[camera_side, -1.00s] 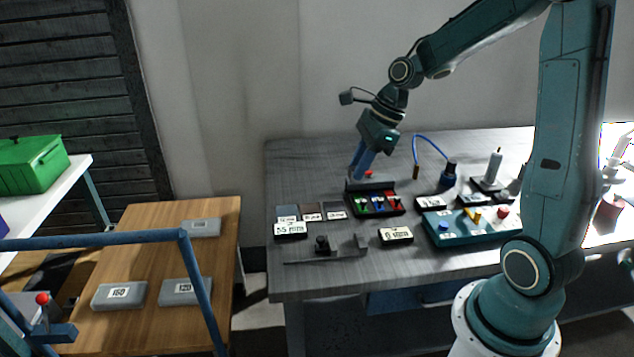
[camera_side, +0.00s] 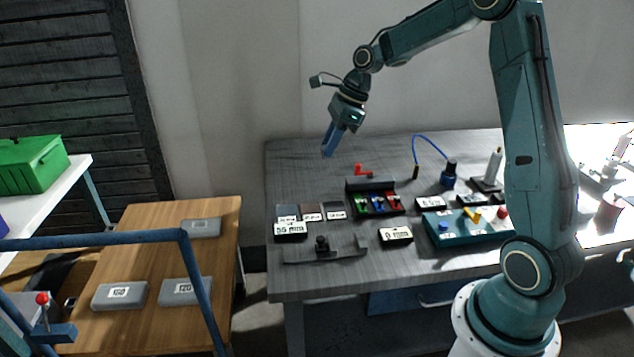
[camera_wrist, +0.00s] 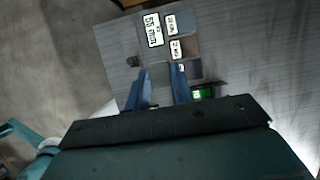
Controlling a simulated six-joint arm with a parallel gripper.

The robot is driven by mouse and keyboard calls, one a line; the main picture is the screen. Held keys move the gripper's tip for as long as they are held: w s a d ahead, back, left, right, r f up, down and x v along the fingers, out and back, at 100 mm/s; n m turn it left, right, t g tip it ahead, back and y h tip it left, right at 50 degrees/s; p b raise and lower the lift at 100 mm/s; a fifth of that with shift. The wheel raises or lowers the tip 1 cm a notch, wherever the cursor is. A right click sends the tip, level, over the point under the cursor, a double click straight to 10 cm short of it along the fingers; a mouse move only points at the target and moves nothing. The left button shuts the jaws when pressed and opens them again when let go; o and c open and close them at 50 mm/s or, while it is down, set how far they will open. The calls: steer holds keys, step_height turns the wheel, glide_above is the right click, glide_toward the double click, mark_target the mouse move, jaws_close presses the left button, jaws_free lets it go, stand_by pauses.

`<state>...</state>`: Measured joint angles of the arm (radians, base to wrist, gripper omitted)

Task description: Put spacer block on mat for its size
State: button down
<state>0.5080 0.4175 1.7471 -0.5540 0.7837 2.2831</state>
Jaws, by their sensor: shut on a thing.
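My gripper (camera_side: 327,150) is above the back left of the table, pointing down. In the wrist view its two blue fingers (camera_wrist: 161,85) stand apart with a narrow gap; the spacer block between them blends into the grey and is hard to make out. Three small square mats lie at the table's left, each with a white label: a blue-grey mat (camera_side: 286,209), a brownish mat (camera_side: 311,208) and a dark mat (camera_side: 333,206). The wrist view shows the blue-grey mat (camera_wrist: 180,20) and brownish mat (camera_wrist: 188,46) ahead of the fingers. A display reading 55 mm (camera_side: 290,229) stands before the mats.
An open dark case (camera_side: 372,186) with green, blue and red pieces sits right of the mats. A red piece (camera_side: 362,170) lies behind it. A dark measuring tool (camera_side: 325,253) and a 0 mm display (camera_side: 395,235) are in front. A teal panel (camera_side: 470,232) is farther right.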

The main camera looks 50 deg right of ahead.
steer(key=w+d, duration=0.1)
steer(key=w, duration=0.5)
steer(key=shift+w+d+f, duration=0.35)
steer(key=shift+d+f, duration=0.05)
step_height(320, 180, down, 16)
steer(key=shift+r, duration=0.15)
steer(key=shift+f, duration=2.15)
steer(key=shift+f, duration=0.15)
steer(key=c, duration=1.2)
jaws_free()
